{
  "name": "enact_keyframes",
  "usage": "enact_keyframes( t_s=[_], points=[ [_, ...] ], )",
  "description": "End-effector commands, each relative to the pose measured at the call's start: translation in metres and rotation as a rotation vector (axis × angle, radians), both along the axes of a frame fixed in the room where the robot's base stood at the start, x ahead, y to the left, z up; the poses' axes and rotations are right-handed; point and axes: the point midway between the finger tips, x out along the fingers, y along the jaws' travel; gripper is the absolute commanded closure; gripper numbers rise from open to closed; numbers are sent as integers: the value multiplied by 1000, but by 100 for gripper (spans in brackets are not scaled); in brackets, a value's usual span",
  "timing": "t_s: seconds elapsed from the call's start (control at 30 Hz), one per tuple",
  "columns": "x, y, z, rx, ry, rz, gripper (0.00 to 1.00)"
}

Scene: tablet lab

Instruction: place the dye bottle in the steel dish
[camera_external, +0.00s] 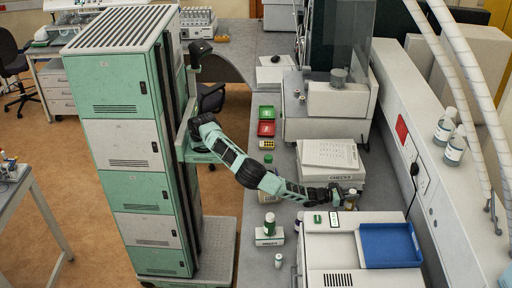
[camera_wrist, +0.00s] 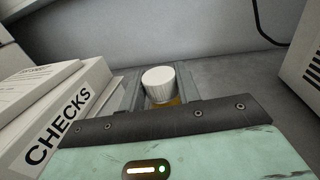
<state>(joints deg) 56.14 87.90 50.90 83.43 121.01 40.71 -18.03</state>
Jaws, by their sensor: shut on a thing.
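My gripper (camera_external: 343,198) is low over the grey bench, between the binder stack and the white machine. It is shut on a small amber bottle with a white ribbed cap, seemingly the dye bottle (camera_external: 352,199). In the wrist view the bottle's cap (camera_wrist: 158,82) stands up between the fingers, with a strip of amber below it. The bottle looks roughly upright; its lower part is hidden, so I cannot tell whether it touches the bench. I cannot pick out the steel dish for certain; a small grey round piece (camera_external: 338,76) sits on the balance at the back.
A binder stack marked CHECKS (camera_wrist: 58,122) is close at the left. A white machine (camera_external: 330,255) with a blue tray (camera_external: 390,245) stands in front. A green-capped bottle (camera_external: 270,224) stands on a box.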

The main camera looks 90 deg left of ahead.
Motion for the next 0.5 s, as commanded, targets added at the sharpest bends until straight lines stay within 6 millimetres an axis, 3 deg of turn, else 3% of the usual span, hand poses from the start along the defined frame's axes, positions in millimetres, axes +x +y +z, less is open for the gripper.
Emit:
enact_keyframes(
  t_s=[0.13,0.5],
  points=[
    [1,0,-16,0,-2,0,100],
    [1,0,-21,-1,-2,1,100]
  ],
)
